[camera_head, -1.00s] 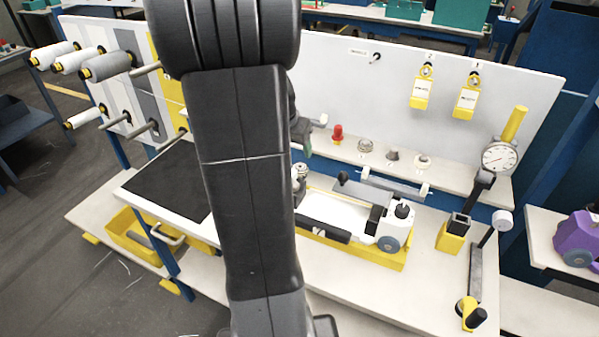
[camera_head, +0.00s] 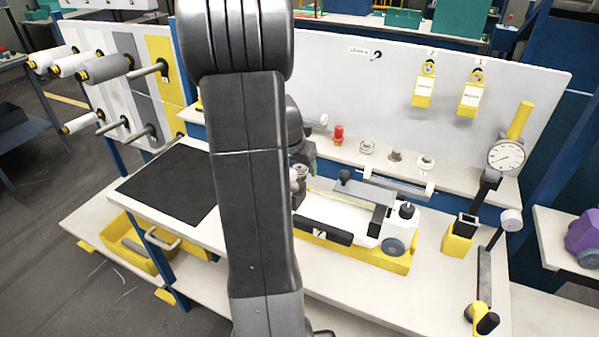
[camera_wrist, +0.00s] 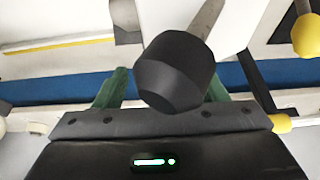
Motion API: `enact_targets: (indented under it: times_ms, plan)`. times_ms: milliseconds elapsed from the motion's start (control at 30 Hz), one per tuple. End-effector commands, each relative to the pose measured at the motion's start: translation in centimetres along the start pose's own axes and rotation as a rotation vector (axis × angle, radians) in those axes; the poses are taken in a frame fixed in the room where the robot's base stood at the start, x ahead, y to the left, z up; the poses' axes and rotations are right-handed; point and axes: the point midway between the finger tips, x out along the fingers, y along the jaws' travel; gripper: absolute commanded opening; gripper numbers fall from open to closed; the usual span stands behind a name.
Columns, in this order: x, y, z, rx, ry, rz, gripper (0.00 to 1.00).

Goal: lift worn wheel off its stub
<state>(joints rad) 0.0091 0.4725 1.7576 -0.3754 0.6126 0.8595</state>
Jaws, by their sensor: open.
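A white shuttle-like carriage (camera_head: 370,228) lies on a yellow base (camera_head: 395,262) on the bench. A grey-blue wheel (camera_head: 393,246) sits on its front right side. I cannot tell for sure that this is the worn wheel, and no stub shows clearly. My arm hides much of my gripper in the head view. In the wrist view my gripper (camera_wrist: 168,82) has its two green fingers apart. A dark, blunt cylinder (camera_wrist: 178,72) covers the space between them in the picture. I cannot tell whether it lies between the fingers or in front of them, and no contact shows.
A shelf behind the carriage bears a red part (camera_head: 338,134) and several small metal parts. A dial gauge (camera_head: 506,156) and a yellow-footed stand (camera_head: 457,240) are at right. A black mat (camera_head: 170,185) lies clear at left. Yarn spools (camera_head: 105,68) jut out farther left.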

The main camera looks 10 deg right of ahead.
Motion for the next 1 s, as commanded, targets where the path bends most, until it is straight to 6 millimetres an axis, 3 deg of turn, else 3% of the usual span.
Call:
enact_targets:
  times_ms: [133,400,1000]
  plan:
    - [0.0,0.0,0.0,0.0,0.0,0.0,0.64]
    - [0.0,0.0,0.0,0.0,0.0,0.0,0.13]
    - [-1.2,0.0,-0.5,0.0,0.0,-0.001,0.13]
